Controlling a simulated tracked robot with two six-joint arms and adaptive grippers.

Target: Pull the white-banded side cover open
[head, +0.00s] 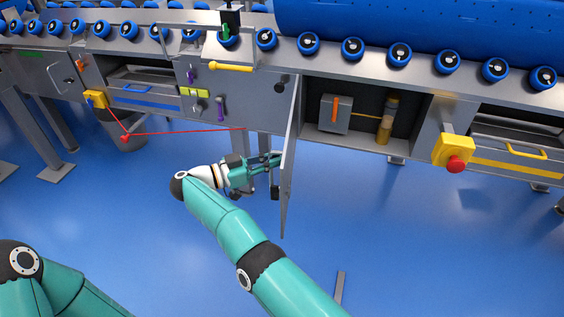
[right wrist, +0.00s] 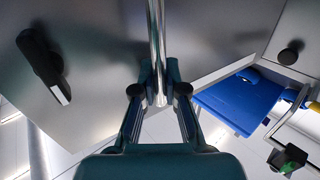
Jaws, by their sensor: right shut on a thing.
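The side cover (head: 291,150) is a grey panel standing swung out from the machine front, seen nearly edge-on in the head view. Behind it, its compartment (head: 350,146) is open. My right gripper (head: 276,159) is on the left side of the cover. In the right wrist view, my right gripper (right wrist: 159,92) is shut on a shiny metal bar (right wrist: 156,40) in front of the grey panel (right wrist: 85,75). A black latch (right wrist: 42,64) with a white stripe sits on that panel. My left gripper is out of view.
The compartment holds a grey box (head: 335,114) with an orange lever and an amber cylinder (head: 387,120). A red cord (head: 190,131) stretches left of my right gripper. A yellow box with a red button (head: 454,154) stands out at the right. The blue floor in front is mostly clear.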

